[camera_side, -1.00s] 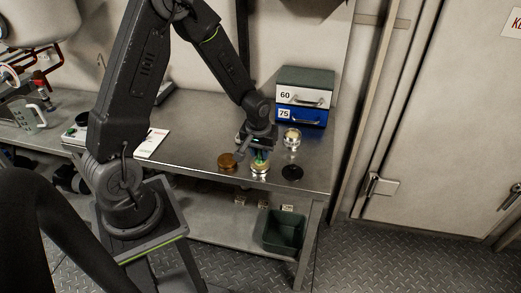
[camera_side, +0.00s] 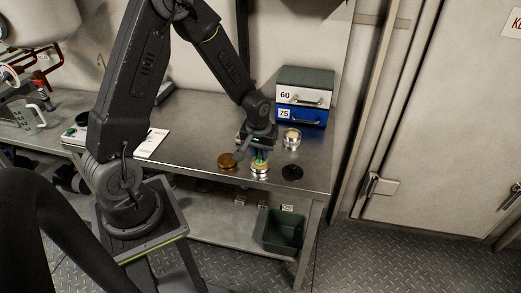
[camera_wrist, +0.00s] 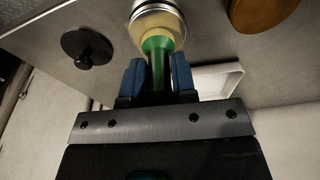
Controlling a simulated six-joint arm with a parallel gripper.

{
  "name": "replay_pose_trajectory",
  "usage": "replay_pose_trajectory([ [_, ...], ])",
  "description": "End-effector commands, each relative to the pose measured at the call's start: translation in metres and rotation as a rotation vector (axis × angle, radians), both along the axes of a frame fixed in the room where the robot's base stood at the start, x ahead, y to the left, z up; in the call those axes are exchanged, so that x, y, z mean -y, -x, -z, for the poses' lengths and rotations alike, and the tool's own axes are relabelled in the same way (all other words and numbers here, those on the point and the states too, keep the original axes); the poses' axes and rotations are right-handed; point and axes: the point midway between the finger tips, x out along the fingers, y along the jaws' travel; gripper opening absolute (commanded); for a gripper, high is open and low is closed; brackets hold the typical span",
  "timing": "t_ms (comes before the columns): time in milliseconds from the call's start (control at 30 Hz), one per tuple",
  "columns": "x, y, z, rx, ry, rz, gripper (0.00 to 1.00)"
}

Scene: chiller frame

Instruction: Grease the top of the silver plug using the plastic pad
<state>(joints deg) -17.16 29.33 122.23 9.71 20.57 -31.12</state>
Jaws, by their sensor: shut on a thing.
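My gripper (camera_wrist: 158,75) has blue fingers shut on the green plastic pad (camera_wrist: 158,48). The pad also shows in the side view (camera_side: 261,157), under the wrist. The silver plug (camera_wrist: 157,6) is a round metal piece right at the pad's far end, and it stands near the bench's front edge in the side view (camera_side: 260,174). A pale yellowish round surface lies between the green part and the silver rim. I cannot tell whether it is grease or part of the pad. The pad's end appears at the plug's top, but exact contact is hard to see.
A brown round piece (camera_side: 227,161) lies left of the plug and a black knobbed disc (camera_side: 292,172) lies right. A shiny jar (camera_side: 292,139) with yellowish contents stands behind. Drawer boxes (camera_side: 303,97) stand at the back. A green bin (camera_side: 284,232) is below the bench.

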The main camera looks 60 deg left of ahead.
Motion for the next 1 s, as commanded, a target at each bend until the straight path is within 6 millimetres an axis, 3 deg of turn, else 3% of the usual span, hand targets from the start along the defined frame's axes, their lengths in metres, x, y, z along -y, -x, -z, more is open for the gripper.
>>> replay_pose_trajectory([
  [1000, -0.0002, 0.0000, 0.0009, -0.001, 0.001, 0.001, 0.02],
])
